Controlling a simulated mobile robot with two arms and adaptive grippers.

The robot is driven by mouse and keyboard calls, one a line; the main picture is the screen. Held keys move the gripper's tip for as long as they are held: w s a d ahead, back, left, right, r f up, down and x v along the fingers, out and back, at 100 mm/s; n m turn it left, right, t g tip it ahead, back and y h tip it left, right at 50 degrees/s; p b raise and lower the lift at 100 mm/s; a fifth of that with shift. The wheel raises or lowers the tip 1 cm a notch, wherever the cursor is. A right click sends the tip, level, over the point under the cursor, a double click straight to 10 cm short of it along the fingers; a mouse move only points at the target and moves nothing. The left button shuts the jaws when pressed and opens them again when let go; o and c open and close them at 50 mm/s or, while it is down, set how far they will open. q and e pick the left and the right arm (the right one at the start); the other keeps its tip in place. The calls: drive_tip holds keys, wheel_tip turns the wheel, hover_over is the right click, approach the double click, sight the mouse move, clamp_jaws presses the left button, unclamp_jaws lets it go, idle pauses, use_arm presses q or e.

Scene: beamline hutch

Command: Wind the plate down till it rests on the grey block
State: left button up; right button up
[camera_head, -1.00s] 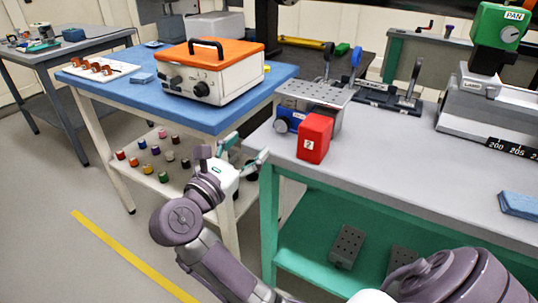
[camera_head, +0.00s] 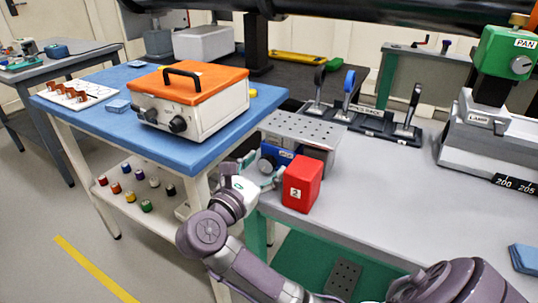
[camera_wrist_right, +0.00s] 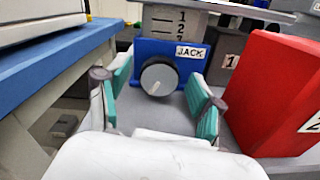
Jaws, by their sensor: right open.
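The perforated grey plate (camera_head: 300,128) sits on top of the blue jack, whose front shows in the wrist view (camera_wrist_right: 176,50) with a "JACK" label and a number scale above. The jack's dark grey round knob (camera_wrist_right: 159,77) faces my right gripper (camera_head: 262,172). That gripper is open, its green-padded fingers (camera_wrist_right: 155,92) left and right of the knob, with space on both sides. The grey block (camera_wrist_right: 226,58), marked 1, stands right of the jack under the plate's overhang; whether they touch is unclear. My left gripper is not in view.
A red block (camera_head: 302,184) marked 2 stands close to the right of my right gripper. The blue table (camera_head: 180,150) with an orange-lidded box (camera_head: 195,100) is at left.

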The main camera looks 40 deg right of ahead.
drive_tip(key=shift+d, duration=0.25)
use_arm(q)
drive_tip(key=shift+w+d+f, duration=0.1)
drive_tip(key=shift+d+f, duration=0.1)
use_arm(e)
drive_tip(key=c, duration=1.1)
drive_tip(key=shift+c, duration=0.2)
drive_tip(key=shift+a, duration=0.1)
drive_tip(key=n+p, duration=0.3)
drive_tip(key=n, duration=0.1)
drive_tip(key=shift+w+r, duration=0.1)
drive_tip(key=shift+r, duration=0.05)
drive_tip(key=n+p, duration=0.2)
drive_tip(key=shift+n, duration=0.3)
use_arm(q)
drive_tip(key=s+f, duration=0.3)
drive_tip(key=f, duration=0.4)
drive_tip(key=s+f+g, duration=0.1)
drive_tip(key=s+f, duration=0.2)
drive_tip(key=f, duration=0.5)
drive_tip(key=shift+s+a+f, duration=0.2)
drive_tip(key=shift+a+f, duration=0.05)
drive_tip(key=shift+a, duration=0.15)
use_arm(e)
drive_tip(key=shift+n, duration=0.3)
